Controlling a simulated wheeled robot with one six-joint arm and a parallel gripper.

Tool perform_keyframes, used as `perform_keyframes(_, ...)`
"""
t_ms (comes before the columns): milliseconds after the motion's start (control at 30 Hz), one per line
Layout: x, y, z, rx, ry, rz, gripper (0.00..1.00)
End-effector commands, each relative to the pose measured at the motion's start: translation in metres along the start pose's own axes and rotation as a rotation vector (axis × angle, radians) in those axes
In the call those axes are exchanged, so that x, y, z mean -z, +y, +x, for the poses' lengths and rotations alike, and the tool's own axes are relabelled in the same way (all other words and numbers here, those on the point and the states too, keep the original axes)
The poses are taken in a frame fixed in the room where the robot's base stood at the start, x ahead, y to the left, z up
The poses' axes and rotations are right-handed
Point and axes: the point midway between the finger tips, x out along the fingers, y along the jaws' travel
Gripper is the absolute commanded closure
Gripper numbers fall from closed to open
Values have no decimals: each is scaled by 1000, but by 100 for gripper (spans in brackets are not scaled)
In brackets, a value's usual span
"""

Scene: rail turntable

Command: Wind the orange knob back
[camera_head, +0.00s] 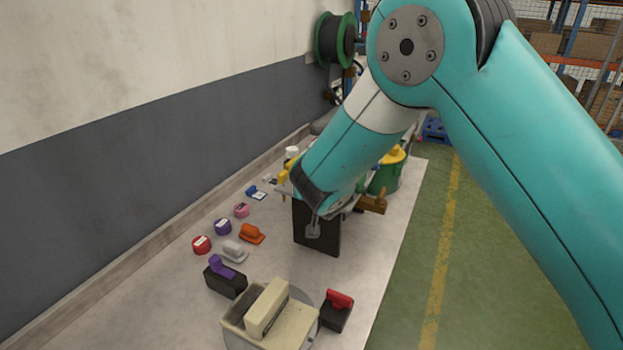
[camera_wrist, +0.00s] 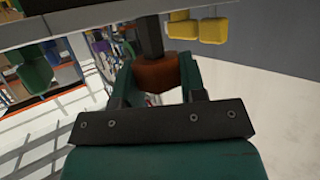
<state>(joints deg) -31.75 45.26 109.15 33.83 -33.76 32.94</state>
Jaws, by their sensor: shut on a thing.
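The orange knob (camera_wrist: 157,75) shows in the wrist view as a dark orange, rounded block on a black shaft (camera_wrist: 151,36). My gripper (camera_wrist: 158,62) is shut on it, with one green finger at each side. How far the knob is turned cannot be told. In the head view my arm hides the knob and most of my gripper.
A dark upright panel (camera_head: 316,235) stands below my wrist. On the bench (camera_head: 185,305) are a purple-handled block (camera_head: 226,280), a red-handled block (camera_head: 335,314), a cream device (camera_head: 265,310) and several small coloured items. A wall bounds the left; green floor (camera_head: 480,270) lies right.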

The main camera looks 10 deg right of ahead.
Motion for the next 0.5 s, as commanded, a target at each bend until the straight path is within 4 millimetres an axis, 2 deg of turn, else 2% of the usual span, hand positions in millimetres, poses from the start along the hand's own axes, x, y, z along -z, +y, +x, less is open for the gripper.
perform_keyframes(500,-3,5,4,416,6,-170,85)
